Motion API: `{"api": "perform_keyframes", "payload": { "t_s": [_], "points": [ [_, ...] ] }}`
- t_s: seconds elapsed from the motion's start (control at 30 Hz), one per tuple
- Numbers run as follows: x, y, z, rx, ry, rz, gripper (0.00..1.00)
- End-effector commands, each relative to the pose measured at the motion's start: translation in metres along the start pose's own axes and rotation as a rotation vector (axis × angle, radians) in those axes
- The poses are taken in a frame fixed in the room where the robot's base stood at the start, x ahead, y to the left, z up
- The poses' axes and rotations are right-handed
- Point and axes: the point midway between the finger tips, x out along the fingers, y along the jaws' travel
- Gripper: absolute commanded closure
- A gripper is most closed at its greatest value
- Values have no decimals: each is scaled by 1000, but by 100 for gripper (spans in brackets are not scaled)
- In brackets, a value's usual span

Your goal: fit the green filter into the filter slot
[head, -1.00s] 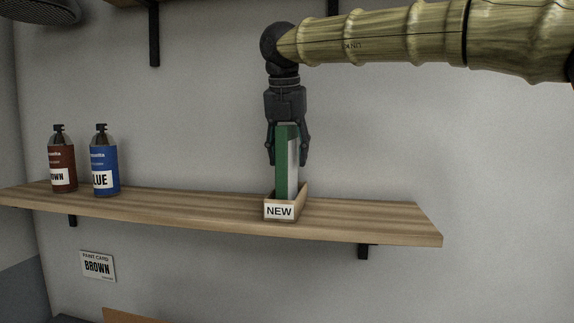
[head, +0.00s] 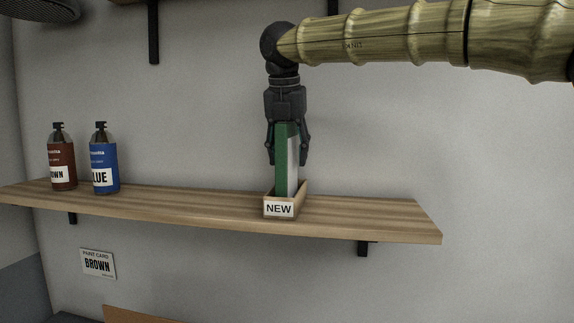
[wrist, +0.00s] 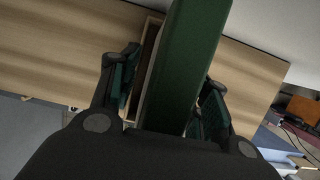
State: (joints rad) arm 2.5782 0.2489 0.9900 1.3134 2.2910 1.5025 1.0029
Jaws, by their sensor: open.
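The green filter (head: 281,160) is a tall green block with a pale side. It stands upright in a small wooden holder labelled NEW (head: 279,209) on the shelf. My gripper (head: 288,158) points down from above, with its fingers on either side of the filter's upper part. In the wrist view the filter (wrist: 185,70) rises between the two fingers of my gripper (wrist: 162,95), which are open. A gap shows at the left finger; contact at the right finger is hard to tell. The filter slot is not in view.
The wooden shelf (head: 370,217) has free room right of the holder. A brown-labelled bottle (head: 62,165) and a blue-labelled bottle (head: 103,168) stand at its left. A card reading BROWN (head: 98,264) hangs on the wall below. Black brackets are above.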

Motion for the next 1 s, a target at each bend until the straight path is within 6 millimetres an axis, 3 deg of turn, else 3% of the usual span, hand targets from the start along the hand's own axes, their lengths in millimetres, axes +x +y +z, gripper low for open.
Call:
{"api": "perform_keyframes", "payload": {
  "t_s": [0.03, 0.3, 0.67, 1.0],
  "points": [
    [0, 0, 0, 0, 0, 0, 54],
    [0, 0, 0, 0, 0, 0, 100],
    [-5, 0, 1, 0, -1, 0, 100],
    [-53, 1, 17, 2, -2, 1, 100]
  ]
}}
